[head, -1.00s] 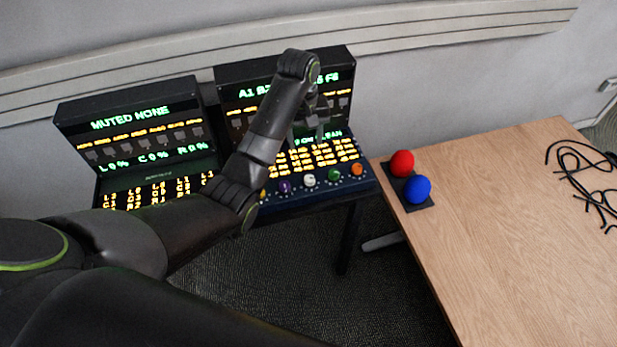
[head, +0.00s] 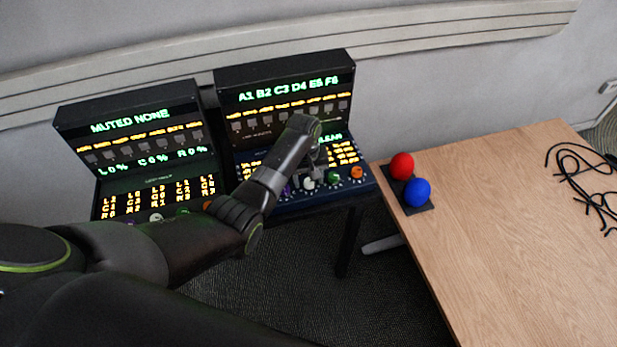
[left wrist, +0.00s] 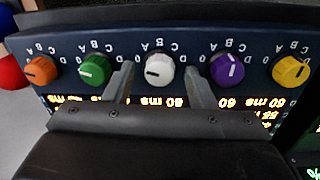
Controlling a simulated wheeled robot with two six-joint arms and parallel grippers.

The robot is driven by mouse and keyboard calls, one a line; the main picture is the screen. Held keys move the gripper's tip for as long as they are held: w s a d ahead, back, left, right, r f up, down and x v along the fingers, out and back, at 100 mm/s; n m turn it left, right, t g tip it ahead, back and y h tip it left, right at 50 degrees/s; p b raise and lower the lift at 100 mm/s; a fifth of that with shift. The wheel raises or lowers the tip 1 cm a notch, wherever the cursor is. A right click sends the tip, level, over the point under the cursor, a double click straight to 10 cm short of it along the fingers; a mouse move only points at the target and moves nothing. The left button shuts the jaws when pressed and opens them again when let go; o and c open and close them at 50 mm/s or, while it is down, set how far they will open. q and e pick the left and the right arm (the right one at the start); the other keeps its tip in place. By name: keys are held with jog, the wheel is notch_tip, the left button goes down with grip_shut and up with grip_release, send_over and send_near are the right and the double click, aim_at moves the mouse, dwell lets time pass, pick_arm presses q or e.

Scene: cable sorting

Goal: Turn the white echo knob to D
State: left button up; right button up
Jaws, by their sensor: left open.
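The white echo knob (left wrist: 159,69) is in the middle of a row of knobs on the blue panel (left wrist: 205,42), seen upside down in the left wrist view. Its dark mark lies on its left side there; I cannot tell which letter it meets. My left gripper (left wrist: 159,76) is open, with one finger on each side of the white knob in that view. I cannot tell if they touch it. In the head view my left gripper (head: 308,173) is over the row, and the white knob (head: 309,183) shows just below it. My right gripper is not in view.
A purple knob (left wrist: 228,67) and a green knob (left wrist: 95,69) flank the white one closely. Orange (left wrist: 41,71) and yellow (left wrist: 291,71) knobs are farther out. A second console (head: 130,115) is at left. The wooden table (head: 500,230) holds red and blue balls and black cables.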

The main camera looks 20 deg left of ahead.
pick_arm(q)
jog(key=shift+f, duration=0.1)
jog(key=shift+c, duration=0.4)
jog(key=c, duration=0.9)
